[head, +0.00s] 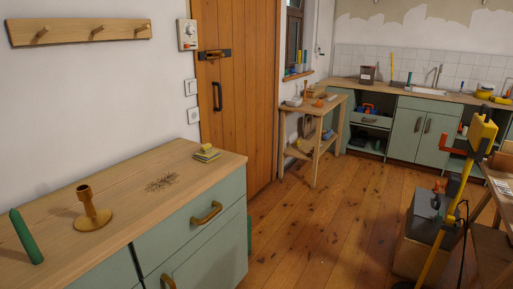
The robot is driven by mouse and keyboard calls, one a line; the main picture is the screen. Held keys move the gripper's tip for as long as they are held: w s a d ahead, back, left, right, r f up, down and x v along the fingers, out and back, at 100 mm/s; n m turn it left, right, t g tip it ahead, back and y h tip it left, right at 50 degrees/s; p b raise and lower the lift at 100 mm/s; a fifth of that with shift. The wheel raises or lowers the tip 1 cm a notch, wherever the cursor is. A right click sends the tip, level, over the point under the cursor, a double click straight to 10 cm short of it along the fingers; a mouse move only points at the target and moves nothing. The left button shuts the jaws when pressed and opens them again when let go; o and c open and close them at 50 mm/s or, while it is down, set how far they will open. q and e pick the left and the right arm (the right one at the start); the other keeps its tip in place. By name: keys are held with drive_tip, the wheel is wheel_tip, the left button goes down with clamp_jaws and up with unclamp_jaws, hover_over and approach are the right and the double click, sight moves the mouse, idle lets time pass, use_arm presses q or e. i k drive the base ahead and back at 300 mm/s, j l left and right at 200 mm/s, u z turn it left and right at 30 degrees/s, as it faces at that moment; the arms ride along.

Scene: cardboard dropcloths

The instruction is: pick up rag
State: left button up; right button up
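A small yellowish folded stack (207,153), which may be the rag, lies near the back right corner of the wooden cabinet top (128,202). It is too small to tell whether it is one cloth or a cloth with a sponge on it. Neither of my grippers shows in the head view.
On the cabinet top are a brass candlestick (92,210), a green candle (26,238) and a dark crumb patch (162,183). A small wooden table (318,106) stands beyond the door. A yellow stand (458,195) is at right.

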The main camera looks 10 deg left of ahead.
sight(206, 155)
drive_tip(key=i+l+z, duration=0.1)
drive_tip(key=i+z, duration=0.25)
drive_tip(key=i, duration=0.25)
drive_tip(key=i+z, duration=0.3)
drive_tip(key=i, duration=0.3)
drive_tip(key=i+u, duration=0.15)
drive_tip(key=i, duration=1.2)
drive_tip(key=i+u, duration=0.3)
drive_tip(key=u, duration=0.2)
drive_tip(key=i+l+u, duration=0.2)
drive_tip(key=u, duration=0.3)
drive_tip(key=i+u, duration=0.1)
drive_tip(key=u, duration=2.6)
